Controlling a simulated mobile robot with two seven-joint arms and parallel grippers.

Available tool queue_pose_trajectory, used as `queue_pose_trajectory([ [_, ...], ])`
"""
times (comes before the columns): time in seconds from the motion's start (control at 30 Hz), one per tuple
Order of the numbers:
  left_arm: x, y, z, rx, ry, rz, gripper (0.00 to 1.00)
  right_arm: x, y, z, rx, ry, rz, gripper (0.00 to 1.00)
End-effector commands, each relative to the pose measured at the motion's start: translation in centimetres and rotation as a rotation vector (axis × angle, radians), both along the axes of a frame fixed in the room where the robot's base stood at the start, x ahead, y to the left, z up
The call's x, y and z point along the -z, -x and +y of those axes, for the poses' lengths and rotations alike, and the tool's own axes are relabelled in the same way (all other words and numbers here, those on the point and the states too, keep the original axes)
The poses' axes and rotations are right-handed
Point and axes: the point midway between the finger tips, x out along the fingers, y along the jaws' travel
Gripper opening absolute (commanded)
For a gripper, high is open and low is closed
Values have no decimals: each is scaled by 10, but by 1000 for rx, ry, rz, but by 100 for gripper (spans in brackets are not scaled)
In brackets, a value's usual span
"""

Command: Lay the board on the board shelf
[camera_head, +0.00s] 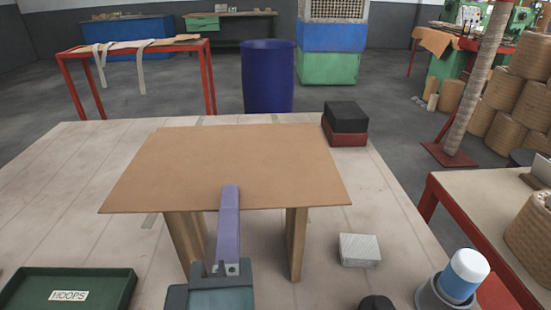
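The board (225,165) is a flat tan sheet, roughly level, above the pale worktable. Two upright wooden panels stand under it, a left one (184,240) and a right one (297,245); they look like the board shelf. The board hides their tops, so I cannot tell whether it rests on them. My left gripper (229,205) comes in from the front, with one purple finger lying over the middle of the board's front edge. It looks shut on that edge; the other finger is hidden below. My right gripper is not in view.
A green tray labelled HOOPS (68,270) is at front left. A grey block (359,250) and a white-and-blue bottle in a holder (462,272) are at right. A black-and-red block (345,120) sits behind the board's right corner.

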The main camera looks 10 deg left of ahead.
Motion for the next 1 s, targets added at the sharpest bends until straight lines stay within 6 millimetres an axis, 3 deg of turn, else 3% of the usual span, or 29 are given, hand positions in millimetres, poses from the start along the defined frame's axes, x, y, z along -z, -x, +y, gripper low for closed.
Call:
queue_pose_trajectory([
  [0.27, 0, 0, 0, 0, 1, -1, 0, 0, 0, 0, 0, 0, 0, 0],
  [0.6, 0, 0, 0, 0, 1, 0, 38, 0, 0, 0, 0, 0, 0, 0],
  [1.0, 2, 5, -2, 1, 2, 2, 38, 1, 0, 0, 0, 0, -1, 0],
])
